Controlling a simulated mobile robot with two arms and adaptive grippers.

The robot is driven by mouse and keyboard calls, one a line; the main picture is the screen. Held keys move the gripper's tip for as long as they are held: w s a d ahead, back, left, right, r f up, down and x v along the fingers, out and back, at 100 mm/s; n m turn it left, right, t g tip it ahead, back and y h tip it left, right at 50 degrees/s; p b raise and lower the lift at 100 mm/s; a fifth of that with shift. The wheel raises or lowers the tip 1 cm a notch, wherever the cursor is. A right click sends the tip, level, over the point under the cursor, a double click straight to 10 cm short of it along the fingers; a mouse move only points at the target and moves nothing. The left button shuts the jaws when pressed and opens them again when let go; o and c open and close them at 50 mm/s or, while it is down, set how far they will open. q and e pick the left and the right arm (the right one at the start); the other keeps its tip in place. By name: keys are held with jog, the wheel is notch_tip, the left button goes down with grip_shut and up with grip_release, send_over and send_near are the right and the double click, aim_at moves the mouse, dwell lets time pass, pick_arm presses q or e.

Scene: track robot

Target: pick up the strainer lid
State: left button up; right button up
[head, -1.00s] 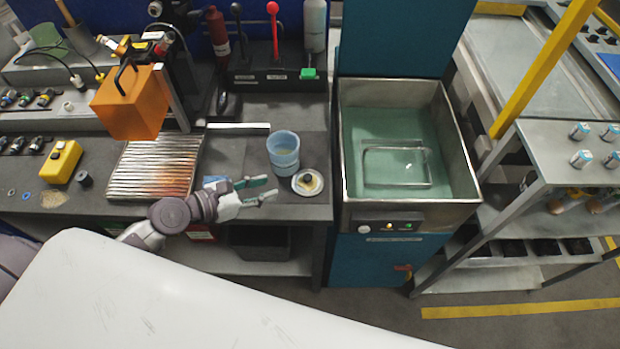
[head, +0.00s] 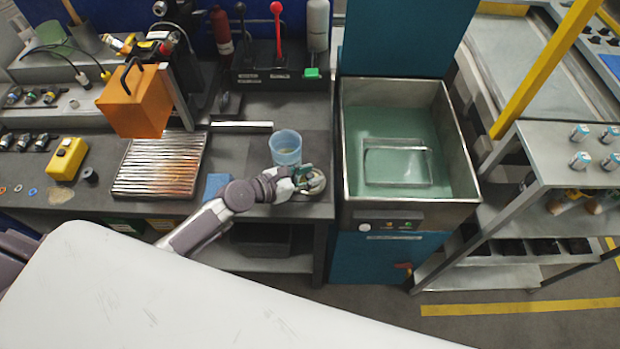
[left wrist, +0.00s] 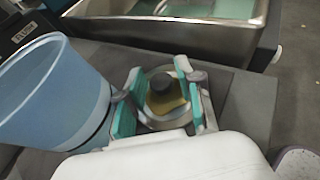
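The strainer lid (head: 318,186) is a small round pale disc with a tan middle and a dark knob, on the bench near its front right corner. My left gripper (head: 304,177) is over it and hides much of it in the head view. In the left wrist view the lid (left wrist: 167,104) lies below and between the green-padded fingers of my left gripper (left wrist: 160,92). One finger is on each side of the dark knob, with a visible gap at least on the left, so the gripper looks open. My right gripper is not in view.
A blue cup (head: 285,148) stands right behind the lid; in the left wrist view it is close beside the left finger. A metal basin (head: 345,150) with green liquid and a wire frame is to the right. A ribbed plate (head: 160,165) lies left.

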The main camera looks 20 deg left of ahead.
pick_arm(q)
jog(key=shift+w+d+f, duration=0.1)
jog(key=shift+w+d, duration=0.05)
jog(key=shift+w, duration=0.05)
jog(key=shift+s, duration=0.1)
jog(key=shift+c, duration=0.8)
grip_shut()
